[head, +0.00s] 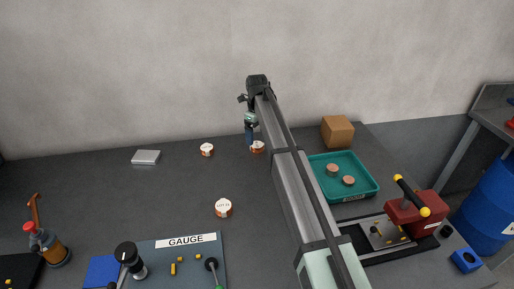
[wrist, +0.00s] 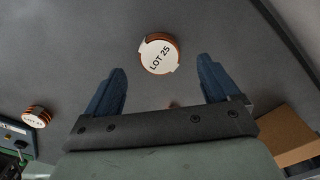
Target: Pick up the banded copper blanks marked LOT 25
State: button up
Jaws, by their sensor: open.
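The banded copper blanks marked LOT 25 (wrist: 159,54) lie on the bench in the wrist view, a round stack with a white label on top and copper edges. They show just ahead of my gripper (wrist: 161,68), between the lines of its two open blue fingers. Nothing is held. In the head view my gripper (head: 249,138) is low over the back of the bench, right beside a banded stack (head: 258,147) that appears to be the same one, partly hidden by my arm. Contact cannot be told.
Other white-labelled copper stacks stand at the back (head: 207,150) and nearer the front (head: 223,208). A teal tray (head: 374,188) with two copper discs and a cardboard box (head: 338,131) are to the right. A grey block (head: 146,157) lies left. The bench between is clear.

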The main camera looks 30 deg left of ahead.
aim_at(257, 145)
jog(key=shift+f, duration=2.4)
jog(key=shift+c, duration=0.2)
jog(key=c, duration=1.2)
